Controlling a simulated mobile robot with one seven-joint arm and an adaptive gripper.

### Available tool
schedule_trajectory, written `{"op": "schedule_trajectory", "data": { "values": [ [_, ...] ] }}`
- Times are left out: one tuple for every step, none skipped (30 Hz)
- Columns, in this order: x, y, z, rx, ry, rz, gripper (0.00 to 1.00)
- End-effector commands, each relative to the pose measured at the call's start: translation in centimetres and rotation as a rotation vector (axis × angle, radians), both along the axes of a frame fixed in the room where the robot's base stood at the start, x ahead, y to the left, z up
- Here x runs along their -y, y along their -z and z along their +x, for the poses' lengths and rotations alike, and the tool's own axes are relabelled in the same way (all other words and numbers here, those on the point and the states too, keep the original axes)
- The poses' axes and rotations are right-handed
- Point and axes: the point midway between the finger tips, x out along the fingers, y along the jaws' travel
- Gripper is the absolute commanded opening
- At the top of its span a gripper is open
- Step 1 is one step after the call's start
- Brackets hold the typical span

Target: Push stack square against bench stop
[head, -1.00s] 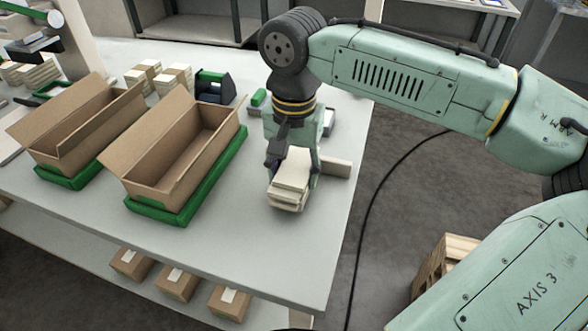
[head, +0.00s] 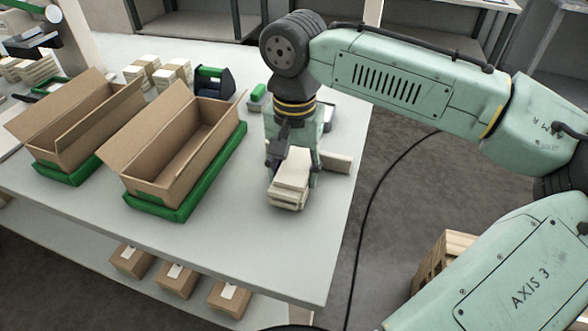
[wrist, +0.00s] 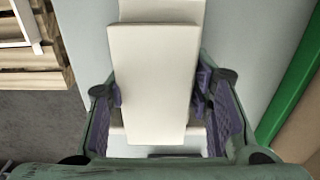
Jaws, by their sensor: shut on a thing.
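A small stack of cream, flat pieces (head: 290,184) is on the grey bench near its right edge. Its layers are uneven, with some edges sticking out. My gripper (head: 291,172) points down and is shut on the stack. In the wrist view, the purple-padded fingers (wrist: 158,97) sit on either side of the stack (wrist: 152,75). A pale bar, apparently the bench stop (head: 337,162), lies just behind and to the right of the stack. My gripper partly hides the space between them, so I cannot tell whether they touch.
Two open cardboard boxes (head: 168,148) on green trays (head: 152,207) stand left of my gripper. More cream stacks (head: 176,72) and a dark dispenser (head: 214,83) are behind them. The bench front (head: 235,240) is clear. A wooden crate (head: 440,262) stands on the floor at right.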

Motion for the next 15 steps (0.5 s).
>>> {"op": "schedule_trajectory", "data": {
  "values": [
    [0.01,-0.03,0.08,0.000,0.000,0.000,0.14],
    [0.02,-0.03,0.13,0.000,0.000,0.000,0.14],
    [0.04,-0.03,0.18,0.000,0.000,0.000,0.14],
    [0.05,-0.03,0.22,0.000,0.000,0.000,0.14],
    [0.06,-0.03,0.26,0.000,-0.001,0.000,0.14],
    [0.08,-0.03,0.32,0.000,-0.001,0.000,0.14],
    [0.10,-0.03,0.36,0.000,-0.001,0.000,0.14],
    [0.11,-0.03,0.40,-0.001,-0.001,0.000,0.14],
    [0.13,-0.03,0.45,-0.001,-0.001,0.000,0.14],
    [0.14,-0.03,0.50,-0.001,-0.001,0.000,0.14],
    [0.15,-0.03,0.54,-0.001,-0.001,0.000,0.14],
    [0.17,-0.04,0.60,-0.001,-0.001,0.000,0.14],
    [0.19,-0.04,0.64,-0.001,-0.001,0.000,0.14],
    [0.20,-0.04,0.68,-0.001,-0.001,0.000,0.14],
    [0.22,-0.04,0.75,-0.001,-0.001,0.001,0.14]
  ]
}}
